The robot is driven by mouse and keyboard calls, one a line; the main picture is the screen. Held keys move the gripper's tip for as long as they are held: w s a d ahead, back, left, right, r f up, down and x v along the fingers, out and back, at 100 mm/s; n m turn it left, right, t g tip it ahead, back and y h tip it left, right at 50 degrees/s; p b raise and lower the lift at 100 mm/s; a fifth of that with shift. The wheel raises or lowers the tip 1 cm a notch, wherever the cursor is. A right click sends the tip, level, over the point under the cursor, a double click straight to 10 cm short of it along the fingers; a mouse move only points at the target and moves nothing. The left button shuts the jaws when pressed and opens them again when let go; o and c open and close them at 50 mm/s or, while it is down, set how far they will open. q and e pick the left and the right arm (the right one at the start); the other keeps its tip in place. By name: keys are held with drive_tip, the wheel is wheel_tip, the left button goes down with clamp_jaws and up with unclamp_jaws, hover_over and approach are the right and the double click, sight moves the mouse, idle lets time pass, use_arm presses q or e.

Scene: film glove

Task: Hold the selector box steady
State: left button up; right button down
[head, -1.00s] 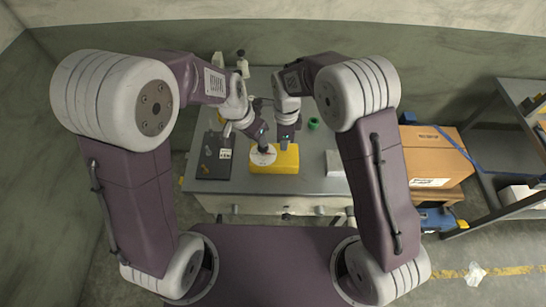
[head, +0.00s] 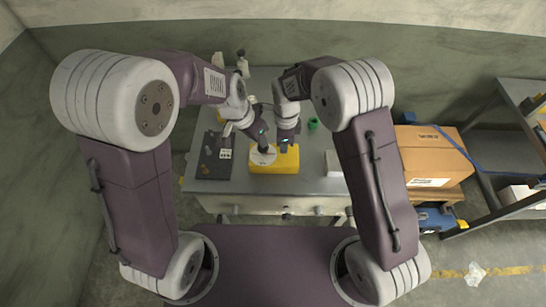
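The selector box appears to be the yellow box (head: 287,164) on the grey table, with a pale round dial or disc (head: 262,157) on its left part. My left gripper (head: 264,149) points down at the disc, at or just above it. My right gripper (head: 284,147) is at the top rear edge of the yellow box, right of the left gripper. The fingers of both are small and dark here, so I cannot tell whether they are open or shut, or whether they touch the box.
A dark board (head: 214,158) with small parts and a white label lies left of the box on the table (head: 318,190). A green ring-shaped item (head: 313,124) stands behind right, and a white block (head: 335,163) lies right.

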sight(274, 159)
drive_tip(key=shift+f, duration=0.45)
drive_tip(key=shift+f, duration=0.7)
drive_tip(key=shift+s+f, duration=0.2)
idle(1.2)
